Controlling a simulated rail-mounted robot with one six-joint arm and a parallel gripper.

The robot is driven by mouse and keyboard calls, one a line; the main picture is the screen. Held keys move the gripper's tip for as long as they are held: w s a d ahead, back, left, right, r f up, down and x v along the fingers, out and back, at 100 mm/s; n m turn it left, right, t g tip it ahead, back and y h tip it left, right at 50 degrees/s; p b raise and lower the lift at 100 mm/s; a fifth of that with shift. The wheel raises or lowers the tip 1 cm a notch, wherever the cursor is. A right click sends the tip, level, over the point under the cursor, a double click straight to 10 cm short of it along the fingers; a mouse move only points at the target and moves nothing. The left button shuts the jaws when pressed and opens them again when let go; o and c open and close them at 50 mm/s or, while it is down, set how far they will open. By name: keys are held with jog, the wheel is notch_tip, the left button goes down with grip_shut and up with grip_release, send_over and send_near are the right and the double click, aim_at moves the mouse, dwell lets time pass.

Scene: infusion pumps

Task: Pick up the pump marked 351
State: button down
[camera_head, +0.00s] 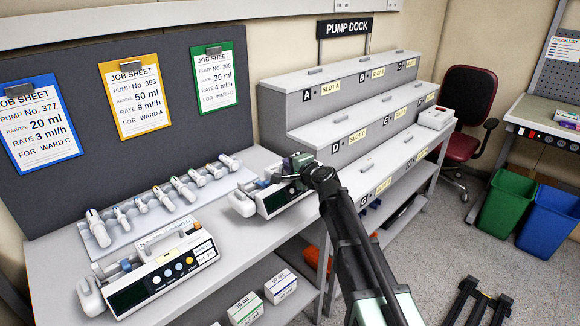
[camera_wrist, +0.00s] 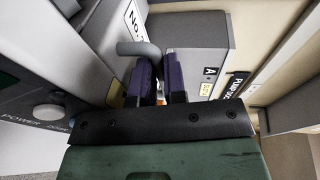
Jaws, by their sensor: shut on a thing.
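A grey-white syringe pump (camera_head: 262,203) with a dark display sits at the right end of the table, at my gripper. My gripper (camera_head: 292,166) reaches over it from the right, and its purple fingers (camera_wrist: 160,75) are shut on the pump's grey handle (camera_wrist: 138,48) in the wrist view. The label (camera_wrist: 136,22) beside the handle begins "No. 3"; the rest is cut off, so I cannot read its full number. A second pump (camera_head: 150,283) lies nearer on the table; its number is too small to read.
Several syringes (camera_head: 160,200) lie in a row on a tray behind the pumps. The stepped pump dock (camera_head: 330,115) with lettered slots stands to the right; a white unit (camera_head: 436,118) sits at its far end. Cartons (camera_head: 246,309) lie on the lower shelf. Job sheets (camera_head: 135,97) hang behind.

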notch_tip(320, 180, up, 17)
jog(key=p, duration=1.5)
jog(key=shift+p, duration=0.35)
